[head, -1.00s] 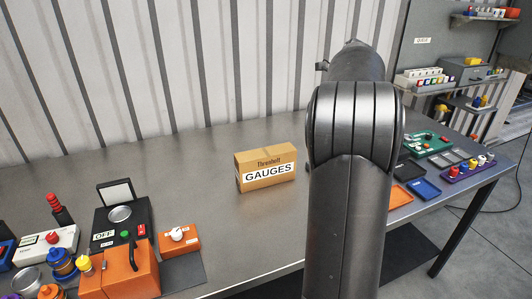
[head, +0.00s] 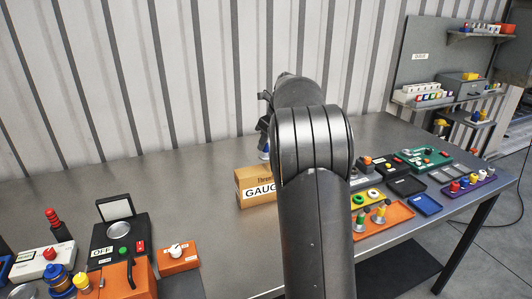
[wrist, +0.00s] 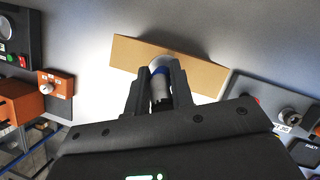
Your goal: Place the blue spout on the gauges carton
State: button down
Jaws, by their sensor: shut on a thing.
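The gauges carton (head: 252,188) is a brown box with a white GAUGES label, standing on the metal bench; its right part is hidden behind my arm. In the wrist view its tan top (wrist: 200,74) lies ahead of my fingers. My gripper (wrist: 160,85) is shut on the blue spout (wrist: 159,73), which shows a blue band, a pale round end and a greyish body between the fingers. In the head view my gripper (head: 264,135) is mostly hidden by my arm, at the carton's top back edge. I cannot tell whether the spout touches the carton.
An orange tray (head: 385,225) with small fittings and several other trays lie to the right. A black scale (head: 120,244) and an orange block with a white knob (head: 177,256) stand at the left. The bench between these and the carton is clear.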

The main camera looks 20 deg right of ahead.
aim_at(266, 152)
jog(key=shift+f, duration=2)
jog(key=shift+f, duration=0.15)
jog(key=c, duration=1.3)
grip_release()
jog(key=shift+o, duration=0.2)
